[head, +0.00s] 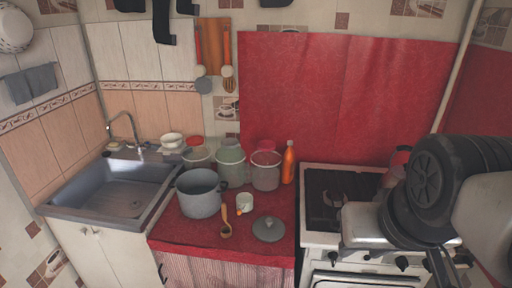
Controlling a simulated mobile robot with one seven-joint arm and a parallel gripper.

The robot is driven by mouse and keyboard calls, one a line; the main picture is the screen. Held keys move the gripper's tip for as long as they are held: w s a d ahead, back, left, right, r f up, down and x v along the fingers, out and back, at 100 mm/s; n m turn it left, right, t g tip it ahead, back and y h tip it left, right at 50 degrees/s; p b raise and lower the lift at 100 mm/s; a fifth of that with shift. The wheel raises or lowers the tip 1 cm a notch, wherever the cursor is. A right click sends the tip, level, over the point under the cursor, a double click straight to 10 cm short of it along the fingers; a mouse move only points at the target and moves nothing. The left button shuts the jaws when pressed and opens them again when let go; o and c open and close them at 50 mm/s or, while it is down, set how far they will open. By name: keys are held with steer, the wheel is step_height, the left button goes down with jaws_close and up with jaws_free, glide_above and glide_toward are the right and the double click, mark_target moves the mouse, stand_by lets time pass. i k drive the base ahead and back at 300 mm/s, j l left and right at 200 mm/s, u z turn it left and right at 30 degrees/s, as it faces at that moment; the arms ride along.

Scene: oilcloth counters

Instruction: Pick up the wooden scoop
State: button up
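A wooden scoop (226,224) lies on the red cloth of the counter, its handle pointing away toward the back and its bowl toward the front. A grey pot (199,197) stands just left of it, and a small pale mug (244,203) stands close on its right. My gripper (335,199) seems to be over the stove, right of the counter and well apart from the scoop. Its fingers are small and dark against the black stove top, so I cannot tell their opening. I see nothing clearly held.
A grey lid (268,229) lies right of the scoop. Several containers and an orange bottle (288,163) stand behind. The sink (118,190) is at left, the stove (318,240) at right. Utensils hang on the back wall. The red cloth (195,233) is bare near the front edge.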

mark_target(226, 231)
steer(key=u, duration=0.85)
